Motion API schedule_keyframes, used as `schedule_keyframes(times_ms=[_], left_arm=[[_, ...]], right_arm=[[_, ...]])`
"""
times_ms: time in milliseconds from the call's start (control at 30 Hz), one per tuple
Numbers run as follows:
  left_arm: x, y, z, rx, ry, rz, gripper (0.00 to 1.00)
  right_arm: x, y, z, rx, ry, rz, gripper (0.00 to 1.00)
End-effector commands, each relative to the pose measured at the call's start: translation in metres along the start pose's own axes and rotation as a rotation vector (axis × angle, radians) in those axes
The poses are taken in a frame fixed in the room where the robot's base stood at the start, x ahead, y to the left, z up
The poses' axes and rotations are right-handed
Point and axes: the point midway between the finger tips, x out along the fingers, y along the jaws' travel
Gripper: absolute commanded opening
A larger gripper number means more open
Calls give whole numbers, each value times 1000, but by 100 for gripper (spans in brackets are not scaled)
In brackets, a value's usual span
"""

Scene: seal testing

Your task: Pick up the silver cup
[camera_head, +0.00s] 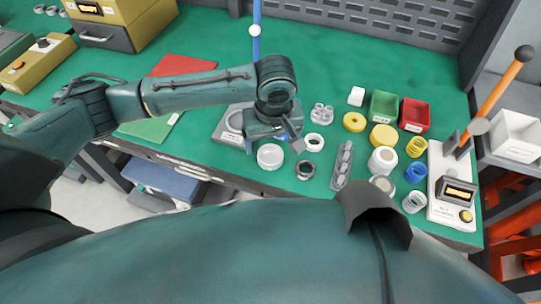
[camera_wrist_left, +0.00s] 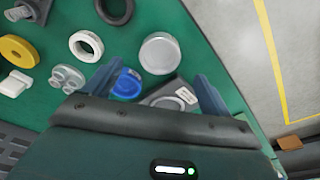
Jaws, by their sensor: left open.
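The silver cup (camera_head: 270,156) stands on the green bench top near its front edge. It shows as a round pale-grey disc in the left wrist view (camera_wrist_left: 158,53). My left gripper (camera_head: 280,138) is open and hangs just behind the cup in the head view. In the left wrist view its two fingers (camera_wrist_left: 157,82) are spread, with the cup ahead of the gap, apart from both. A blue round part (camera_wrist_left: 127,85) and a dark grey labelled block (camera_wrist_left: 168,96) show between the fingers. My right gripper is not in view.
A white ring (camera_head: 315,142) and a dark ring (camera_head: 305,170) lie right of the cup. A grey holder strip (camera_head: 343,165), yellow rings (camera_head: 354,122), and green (camera_head: 384,106) and red (camera_head: 414,115) bins stand farther right. The left bench holds red and green mats.

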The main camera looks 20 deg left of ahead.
Motion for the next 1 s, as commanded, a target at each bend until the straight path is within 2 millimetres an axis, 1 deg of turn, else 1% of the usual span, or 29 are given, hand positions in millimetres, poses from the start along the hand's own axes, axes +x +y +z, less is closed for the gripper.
schedule_keyframes(times_ms=[33, 167, 267, 400, 500, 600, 767, 867, 1000], left_arm=[[5, 0, 0, 0, 0, -1, 84], [12, 0, 0, 0, 0, 0, 84], [25, -1, 1, 0, 0, -2, 84], [47, -1, 2, 0, 1, -1, 84], [57, -1, 2, 1, 1, 0, 84], [60, -1, 2, 1, 1, 2, 84], [60, -1, 2, 2, 1, 2, 84], [60, -1, 2, 2, 1, 2, 77], [60, -1, 2, 2, 1, 2, 66]], right_arm=[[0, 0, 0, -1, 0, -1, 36], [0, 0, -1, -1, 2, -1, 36], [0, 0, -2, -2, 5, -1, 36], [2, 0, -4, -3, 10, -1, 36], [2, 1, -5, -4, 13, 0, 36], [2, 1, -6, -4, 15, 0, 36], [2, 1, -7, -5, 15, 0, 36], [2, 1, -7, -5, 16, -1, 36], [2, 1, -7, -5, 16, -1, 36]])
